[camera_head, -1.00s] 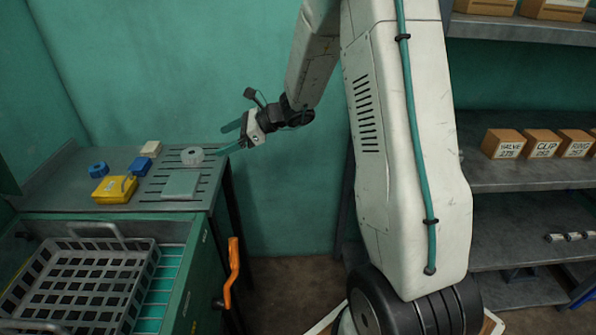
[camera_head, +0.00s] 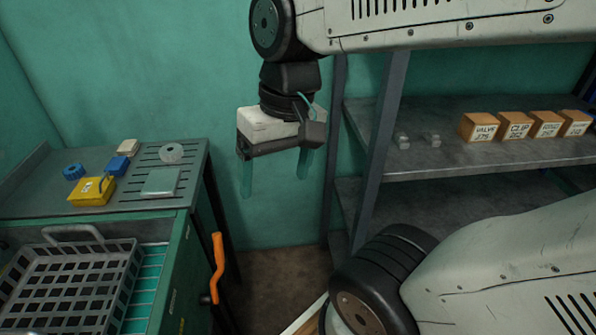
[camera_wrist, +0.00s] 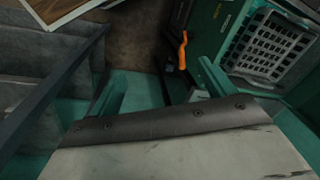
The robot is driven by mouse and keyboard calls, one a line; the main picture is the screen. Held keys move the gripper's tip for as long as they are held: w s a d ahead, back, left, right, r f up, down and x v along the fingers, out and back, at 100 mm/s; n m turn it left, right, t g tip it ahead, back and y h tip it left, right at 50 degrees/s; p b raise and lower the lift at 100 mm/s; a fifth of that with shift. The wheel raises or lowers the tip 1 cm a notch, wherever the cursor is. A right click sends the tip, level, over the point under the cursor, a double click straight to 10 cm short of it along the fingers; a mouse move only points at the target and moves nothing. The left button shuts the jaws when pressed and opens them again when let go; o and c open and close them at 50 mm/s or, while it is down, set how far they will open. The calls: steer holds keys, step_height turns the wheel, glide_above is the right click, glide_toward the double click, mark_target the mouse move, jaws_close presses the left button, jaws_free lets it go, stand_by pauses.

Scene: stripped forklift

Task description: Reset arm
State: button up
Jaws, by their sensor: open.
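My gripper (camera_head: 275,178) hangs pointing down in the head view, in front of the green wall between the bench and the shelves. Its two teal fingers are spread apart with nothing between them. In the wrist view the fingers (camera_wrist: 158,95) also stand apart, above the floor. My arm's white links fold at the right of the head view.
A bench (camera_head: 120,205) at left holds a yellow box (camera_head: 90,192), blue parts and a grey disc (camera_head: 171,153). Below is a grey basket (camera_head: 70,290) in an open drawer; an orange handle (camera_head: 217,268) sticks out. Shelves (camera_head: 440,155) at right hold labelled boxes (camera_head: 480,127).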

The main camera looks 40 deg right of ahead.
steer(key=shift+s+d+n+t+h, duration=0.3)
steer(key=shift+s+d+n+h, duration=0.6)
steer(key=shift+s, duration=0.35)
steer(key=shift+d, duration=0.1)
